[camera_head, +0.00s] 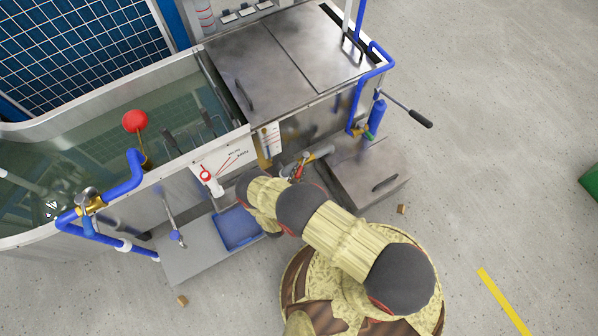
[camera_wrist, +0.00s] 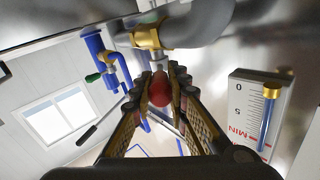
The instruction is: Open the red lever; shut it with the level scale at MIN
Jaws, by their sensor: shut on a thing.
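In the wrist view, my gripper (camera_wrist: 160,82) is shut on the red lever (camera_wrist: 159,91), whose rounded red end sits between the two fingers. Its brass valve (camera_wrist: 148,37) joins a grey pipe just beyond the fingertips. The white level scale (camera_wrist: 240,100) stands to the right of the fingers, with 0, 5 and a red MIN mark, and a brass-capped tube with blue in it. The exact level is too small to read. In the head view, the scale (camera_head: 271,139) is on the tank's front, and my arm hides most of the gripper.
A white dial with a red pointer (camera_head: 208,178) is close to my wrist. A blue tray (camera_head: 238,228) and a metal box (camera_head: 367,175) lie low in front.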

